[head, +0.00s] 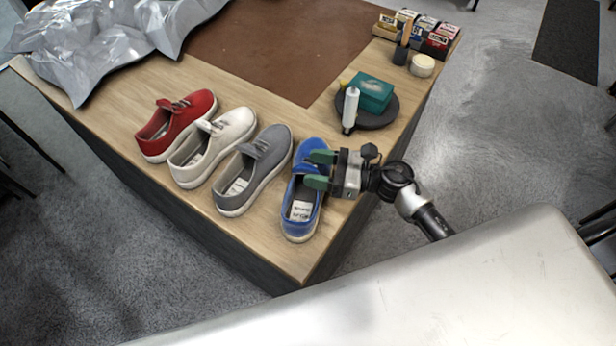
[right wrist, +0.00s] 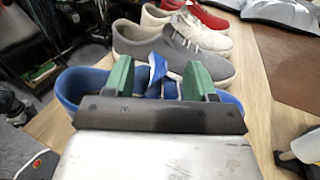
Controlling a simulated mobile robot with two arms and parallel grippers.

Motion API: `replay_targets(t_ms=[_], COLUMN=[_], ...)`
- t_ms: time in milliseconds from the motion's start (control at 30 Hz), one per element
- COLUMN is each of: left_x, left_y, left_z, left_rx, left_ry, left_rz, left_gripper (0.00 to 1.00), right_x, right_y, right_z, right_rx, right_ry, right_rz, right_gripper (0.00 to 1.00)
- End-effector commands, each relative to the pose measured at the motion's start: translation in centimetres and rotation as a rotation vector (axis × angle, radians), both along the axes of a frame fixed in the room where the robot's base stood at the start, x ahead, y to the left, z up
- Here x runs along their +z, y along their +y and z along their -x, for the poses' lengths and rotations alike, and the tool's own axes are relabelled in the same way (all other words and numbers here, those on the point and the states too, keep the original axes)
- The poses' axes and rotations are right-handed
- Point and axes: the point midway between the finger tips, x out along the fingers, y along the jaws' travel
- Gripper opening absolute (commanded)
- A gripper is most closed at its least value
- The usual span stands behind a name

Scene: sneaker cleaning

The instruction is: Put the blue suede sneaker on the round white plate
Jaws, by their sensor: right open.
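The blue suede sneaker (head: 299,212) stands at the right end of a row of shoes, near the table's front corner. My right gripper (head: 318,170) is open over its middle, coming from the right. In the right wrist view the green fingers (right wrist: 160,78) are on either side of the blue sneaker's raised tongue and laces (right wrist: 157,68), with a gap between them. I cannot tell whether the fingers touch the shoe. The gripper body hides part of the sneaker. No round white plate is clearly in view. My left gripper is not in view.
Grey (head: 255,168), white (head: 213,147) and red (head: 176,125) sneakers stand left of the blue one. A dark round stand (head: 385,119) holds a teal box (head: 371,92) and a white bottle (head: 350,109). A brown mat (head: 270,45) and crumpled silver sheet (head: 95,45) lie farther back.

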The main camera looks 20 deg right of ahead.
Motion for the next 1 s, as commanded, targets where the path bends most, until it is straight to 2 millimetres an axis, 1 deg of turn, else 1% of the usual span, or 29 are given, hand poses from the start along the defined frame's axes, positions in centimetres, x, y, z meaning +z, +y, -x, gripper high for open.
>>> replay_targets(t_ms=[33,100,200,433,800,1000], left_x=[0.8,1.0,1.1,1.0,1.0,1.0], left_y=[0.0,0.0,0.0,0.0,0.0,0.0], left_z=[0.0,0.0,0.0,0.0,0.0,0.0], left_rx=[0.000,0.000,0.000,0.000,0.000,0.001], left_ry=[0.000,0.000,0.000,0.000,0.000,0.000], left_rz=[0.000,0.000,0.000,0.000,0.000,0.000], left_gripper=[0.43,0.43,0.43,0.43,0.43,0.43], right_x=[0.4,0.3,0.2,0.0,0.0,0.1], right_y=[0.7,1.4,1.9,2.0,2.0,2.0], right_z=[-0.5,-0.9,-1.2,-1.2,-1.2,-1.2], right_rx=[-0.002,-0.001,-0.002,-0.002,-0.002,-0.002], right_ry=[0.000,0.000,0.000,0.000,0.000,-0.002], right_rz=[-0.004,-0.001,-0.001,0.000,0.000,-0.001], right_gripper=[0.56,0.56,0.56,0.56,0.00,0.00])
